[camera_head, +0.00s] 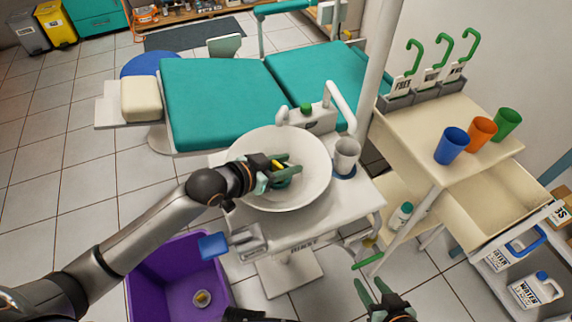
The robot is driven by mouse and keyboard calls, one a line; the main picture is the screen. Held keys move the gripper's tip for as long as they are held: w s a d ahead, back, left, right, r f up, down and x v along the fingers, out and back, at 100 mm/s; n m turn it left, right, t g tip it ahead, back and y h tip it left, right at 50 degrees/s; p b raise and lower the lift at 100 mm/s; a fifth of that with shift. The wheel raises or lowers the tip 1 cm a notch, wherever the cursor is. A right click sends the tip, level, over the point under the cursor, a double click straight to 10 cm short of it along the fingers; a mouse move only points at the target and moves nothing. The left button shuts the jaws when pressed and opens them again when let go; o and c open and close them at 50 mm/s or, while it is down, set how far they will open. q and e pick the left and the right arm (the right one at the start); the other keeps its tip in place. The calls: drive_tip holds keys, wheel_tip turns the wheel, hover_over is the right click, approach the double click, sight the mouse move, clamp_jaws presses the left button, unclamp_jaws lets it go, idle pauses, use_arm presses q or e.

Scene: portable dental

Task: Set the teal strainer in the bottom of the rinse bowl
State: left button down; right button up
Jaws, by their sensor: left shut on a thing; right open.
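The white rinse bowl (304,148) sits on a white stand in the middle of the head view. My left gripper (289,171) reaches into the bowl from the left, and its fingers are shut on the teal strainer (283,181). The strainer is small and mostly hidden by the fingers. It is inside the bowl's rim, low over the bowl's middle; I cannot tell whether it touches the bottom. My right gripper (378,291) is open and empty at the lower right, away from the bowl.
A grey cup (346,156) stands right of the bowl, under a white spout (341,107). The teal chair (220,100) lies behind. A cream cart (440,125) with blue, orange and green cups stands at right. A purple bin (160,282) is on the floor at lower left.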

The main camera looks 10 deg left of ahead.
use_arm(q)
drive_tip(key=shift+f, duration=0.2)
drive_tip(key=c, duration=0.7)
unclamp_jaws()
drive_tip(key=shift+o, duration=1.2)
drive_tip(key=shift+r, duration=0.2)
drive_tip(key=p+v, duration=0.2)
drive_tip(key=v, duration=0.8)
drive_tip(key=shift+s+a, duration=0.2)
drive_tip(key=shift+v, duration=0.75)
